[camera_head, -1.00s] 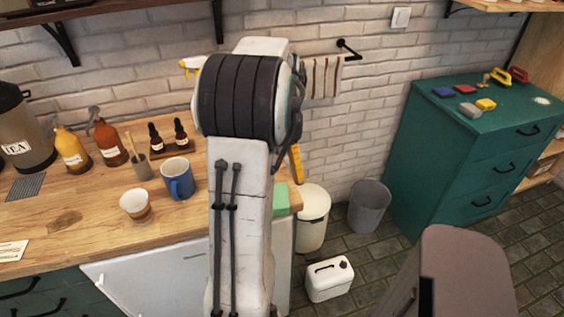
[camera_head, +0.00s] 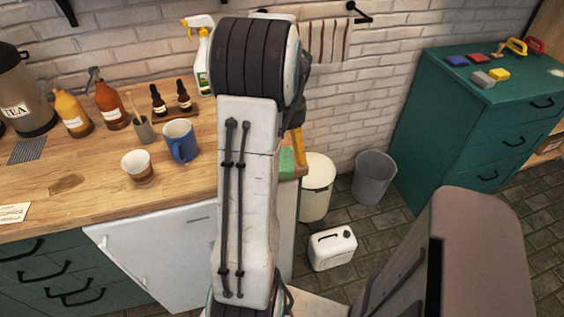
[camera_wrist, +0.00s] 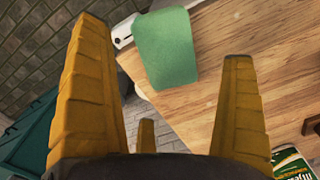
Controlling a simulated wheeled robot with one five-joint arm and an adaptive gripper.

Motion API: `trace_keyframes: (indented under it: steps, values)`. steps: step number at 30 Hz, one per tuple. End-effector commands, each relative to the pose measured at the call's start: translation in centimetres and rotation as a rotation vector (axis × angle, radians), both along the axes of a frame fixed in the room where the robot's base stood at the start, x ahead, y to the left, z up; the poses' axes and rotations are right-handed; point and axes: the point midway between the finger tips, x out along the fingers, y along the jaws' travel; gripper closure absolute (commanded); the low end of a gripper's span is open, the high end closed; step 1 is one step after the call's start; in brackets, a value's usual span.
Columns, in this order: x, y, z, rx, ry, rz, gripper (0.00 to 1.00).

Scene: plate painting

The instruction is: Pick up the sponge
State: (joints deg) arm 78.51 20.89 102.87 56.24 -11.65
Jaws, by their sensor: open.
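The green sponge (camera_head: 286,162) lies at the right end of the wooden worktop (camera_head: 100,200), partly hidden by my arm in the head view. In the wrist view the sponge (camera_wrist: 166,47) is at the top centre, by the worktop's corner. My gripper (camera_wrist: 162,44) is open and empty, with its yellow fingers on either side of the sponge in the picture. It appears to be above and apart from the sponge; the exact gap is hard to tell. In the head view only one yellow finger shows beside my arm, above the sponge.
A blue mug (camera_head: 181,142), a small cup (camera_head: 138,167) and several bottles stand left of my arm. A spray bottle (camera_head: 201,62) stands behind it. A bin (camera_head: 317,187), a grey bucket (camera_head: 374,177) and a white canister (camera_head: 332,247) are on the floor to the right.

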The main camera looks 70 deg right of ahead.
Motion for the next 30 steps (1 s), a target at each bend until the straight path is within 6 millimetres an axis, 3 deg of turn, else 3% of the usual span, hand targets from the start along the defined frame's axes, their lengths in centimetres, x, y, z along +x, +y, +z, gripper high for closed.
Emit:
trace_keyframes:
  steps: [15,26,30]
  values:
    - [-0.4,0.3,-5.1,0.002,0.0,-0.001,0.0]
    - [-0.4,0.2,-5.5,0.0,0.0,-0.001,0.0]
    - [-0.4,0.2,-5.5,0.0,0.0,-0.001,0.13]
